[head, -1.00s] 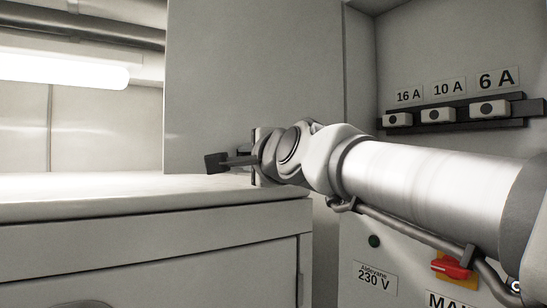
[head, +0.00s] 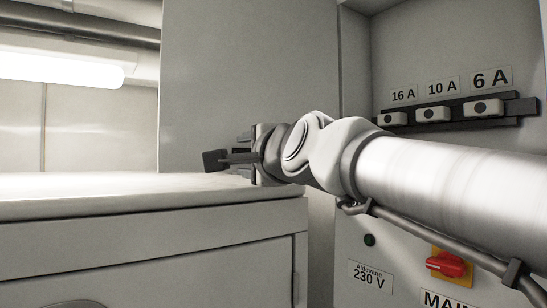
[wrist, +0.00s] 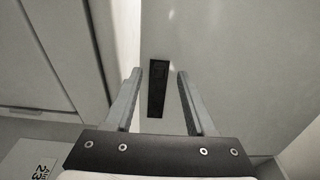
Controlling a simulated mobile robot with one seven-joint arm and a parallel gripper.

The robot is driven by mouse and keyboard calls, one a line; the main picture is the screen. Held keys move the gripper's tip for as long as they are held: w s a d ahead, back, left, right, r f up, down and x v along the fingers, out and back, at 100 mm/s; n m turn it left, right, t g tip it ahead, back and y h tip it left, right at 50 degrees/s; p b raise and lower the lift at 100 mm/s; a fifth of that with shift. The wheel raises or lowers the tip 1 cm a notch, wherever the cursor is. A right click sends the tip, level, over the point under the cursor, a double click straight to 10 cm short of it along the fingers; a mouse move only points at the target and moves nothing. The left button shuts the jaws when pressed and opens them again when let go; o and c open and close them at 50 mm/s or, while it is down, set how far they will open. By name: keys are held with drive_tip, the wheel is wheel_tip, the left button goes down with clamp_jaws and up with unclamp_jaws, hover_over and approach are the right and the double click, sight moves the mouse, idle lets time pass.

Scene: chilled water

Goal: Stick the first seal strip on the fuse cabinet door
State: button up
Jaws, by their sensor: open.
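The fuse cabinet door (head: 250,70) appears as a large plain grey panel left of the open fuse recess in the head view. My gripper (head: 245,141) is in front of its lower part, just above the worktop's right end. In the wrist view my gripper (wrist: 160,74) is open, with nothing held between its two fingers. A narrow dark upright strip (wrist: 158,88) shows on the pale panel beyond, between the fingers; I cannot tell whether it is a handle, a slot or something stuck on. I see no clear seal strip.
A worktop (head: 100,191) over a drawer unit stands at left. Fuses (head: 432,114) sit on a dark rail under labels 16 A, 10 A and 6 A. A red switch (head: 446,264) and a "230 V" label (head: 370,276) are below my arm.

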drive_tip(key=b+v, duration=0.3)
drive_tip(key=v, duration=1.2)
drive_tip(key=d+f+n+g+h, duration=0.2)
drive_tip(key=d+f+n+g, duration=0.1)
drive_tip(key=f, duration=0.8)
drive_tip(key=d+f+n+g+h, duration=0.2)
drive_tip(key=d+f+n, duration=0.15)
drive_tip(key=f, duration=0.85)
drive_tip(key=s+d+f+n+g+h, duration=0.1)
drive_tip(key=s+d+f+n+g, duration=0.2)
drive_tip(key=f, duration=0.6)
drive_tip(key=s+d+f+n+g+h, duration=0.2)
drive_tip(key=s+f, duration=0.3)
drive_tip(key=f, duration=0.3)
drive_tip(key=shift+d+f+n+g, duration=0.4)
drive_tip(key=shift+d+n, duration=0.15)
drive_tip(key=shift+n, duration=0.3)
drive_tip(key=shift+s+r, duration=0.1)
drive_tip(key=shift+c, duration=0.3)
